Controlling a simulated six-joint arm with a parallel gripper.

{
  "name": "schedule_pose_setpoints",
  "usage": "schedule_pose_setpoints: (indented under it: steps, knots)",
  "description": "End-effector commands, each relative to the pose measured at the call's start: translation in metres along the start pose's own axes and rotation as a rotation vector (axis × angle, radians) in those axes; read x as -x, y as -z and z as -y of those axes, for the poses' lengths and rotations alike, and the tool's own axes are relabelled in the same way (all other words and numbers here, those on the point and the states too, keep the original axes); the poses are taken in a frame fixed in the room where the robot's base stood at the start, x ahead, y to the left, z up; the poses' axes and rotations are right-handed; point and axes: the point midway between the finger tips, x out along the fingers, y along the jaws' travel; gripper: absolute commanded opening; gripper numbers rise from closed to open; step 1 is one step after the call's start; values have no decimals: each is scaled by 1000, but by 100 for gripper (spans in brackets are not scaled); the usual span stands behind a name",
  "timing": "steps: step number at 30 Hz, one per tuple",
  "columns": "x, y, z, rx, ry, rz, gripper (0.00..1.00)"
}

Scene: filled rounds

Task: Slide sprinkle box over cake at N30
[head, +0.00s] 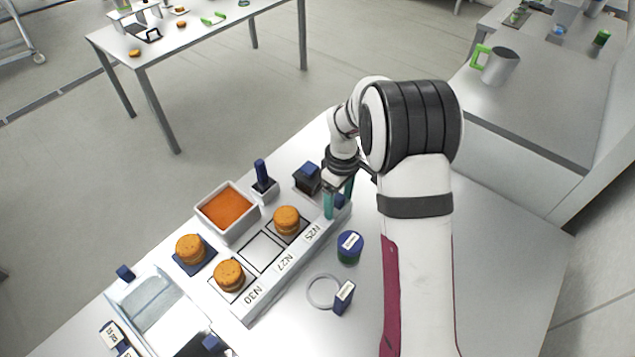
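A round orange-brown cake (228,274) sits on the square beside the N30 label (254,296) on a pale station strip (243,313). Another cake (286,219) sits at N25, and the N27 square (262,252) is empty. My gripper (339,198) has teal fingers pointing down at the strip's far right end, beyond the N25 cake. The fingers are apart, with a small blue piece (340,201) between them; whether they grip it is unclear. A dark box with a blue top (307,178) stands just left of my gripper. I cannot tell which thing is the sprinkle box.
A white tray of orange filling (227,210) and a blue-handled tool (262,180) stand behind the strip. A third cake (190,248) rests on a blue mat. A blue-lidded jar (350,246) and a ring with a tag (323,291) lie in front. A clear-walled tray (150,307) is at lower left.

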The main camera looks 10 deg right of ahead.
Motion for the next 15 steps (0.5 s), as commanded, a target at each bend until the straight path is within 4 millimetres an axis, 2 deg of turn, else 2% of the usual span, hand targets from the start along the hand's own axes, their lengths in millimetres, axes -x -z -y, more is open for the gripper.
schedule_pose_setpoints:
  steps: [1,4,5,15]
  knots:
    - [0,0,0,0,0,0,64]
    - [0,0,0,0,0,0,46]
    - [0,0,0,0,0,0,44]
    - [0,0,0,0,0,0,44]
